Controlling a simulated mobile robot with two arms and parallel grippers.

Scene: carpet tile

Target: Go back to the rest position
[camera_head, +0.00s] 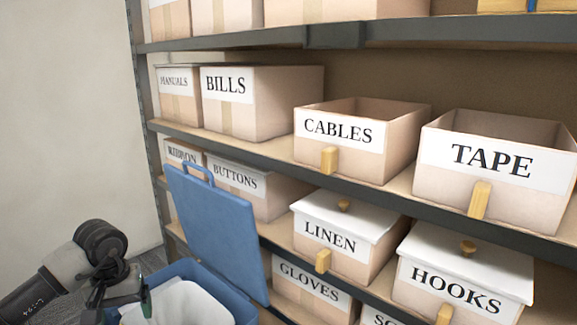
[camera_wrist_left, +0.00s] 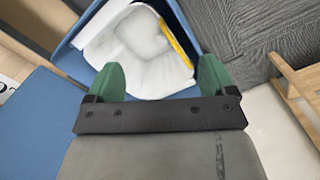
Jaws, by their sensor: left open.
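My left gripper (camera_head: 128,298) is at the lower left of the head view, over the near left edge of a blue bin (camera_head: 245,312). In the left wrist view its two green fingers (camera_wrist_left: 160,82) are spread apart with nothing between them. The bin shows beyond the fingertips, with a white liner (camera_wrist_left: 128,50) inside. A yellow strip-like thing (camera_wrist_left: 178,42) lies along the liner's right side; I cannot tell what it is. The bin's blue lid (camera_head: 215,220) stands open, upright in front of the shelves. My right gripper is not in view.
A shelf rack holds labelled boxes: open CABLES (camera_head: 315,150) and TAPE (camera_head: 440,190) boxes, and lidded LINEN (camera_head: 360,262) and HOOKS (camera_head: 415,290) boxes. A wooden frame (camera_wrist_left: 293,85) stands at right in the wrist view. Grey carpet (camera_wrist_left: 255,30) is bare beside the bin.

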